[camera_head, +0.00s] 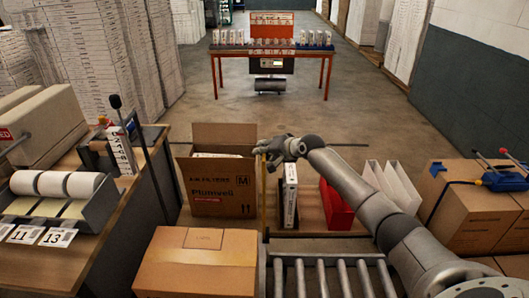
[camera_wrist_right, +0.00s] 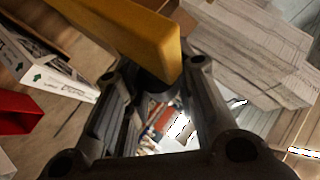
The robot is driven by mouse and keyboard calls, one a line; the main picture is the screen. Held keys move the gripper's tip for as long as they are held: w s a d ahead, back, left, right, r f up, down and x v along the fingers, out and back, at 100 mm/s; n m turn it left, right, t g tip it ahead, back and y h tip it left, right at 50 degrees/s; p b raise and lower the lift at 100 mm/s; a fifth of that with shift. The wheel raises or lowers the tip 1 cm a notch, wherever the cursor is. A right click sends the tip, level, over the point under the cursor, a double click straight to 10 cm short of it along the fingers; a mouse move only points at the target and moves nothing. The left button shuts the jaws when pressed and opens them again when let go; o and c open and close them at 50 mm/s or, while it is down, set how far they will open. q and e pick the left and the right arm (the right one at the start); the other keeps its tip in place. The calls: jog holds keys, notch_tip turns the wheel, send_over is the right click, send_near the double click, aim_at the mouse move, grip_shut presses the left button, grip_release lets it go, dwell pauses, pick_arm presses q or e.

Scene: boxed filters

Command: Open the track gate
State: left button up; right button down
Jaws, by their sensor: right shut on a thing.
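A thin yellow bar (camera_head: 264,200), which looks like the track gate, runs up the picture from the far left corner of the roller track (camera_head: 330,278). My right gripper (camera_head: 266,151) is at the bar's upper end. In the right wrist view the bar (camera_wrist_right: 130,32) is large and close, lying across the fingertips of my right gripper (camera_wrist_right: 156,74). The gripper is shut on it; the exact contact is partly hidden. My left gripper is not in view.
An open carton (camera_head: 218,188) stands left of the bar, and a closed carton (camera_head: 200,262) left of the track. A white box (camera_head: 290,195) and a red bin (camera_head: 335,208) stand beyond the track. My right arm spans the track's right side.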

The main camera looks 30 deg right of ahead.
jog(key=c, duration=1.2)
grip_release()
jog(key=shift+o, duration=0.2)
jog(key=v, duration=1.2)
jog(key=shift+f, duration=0.15)
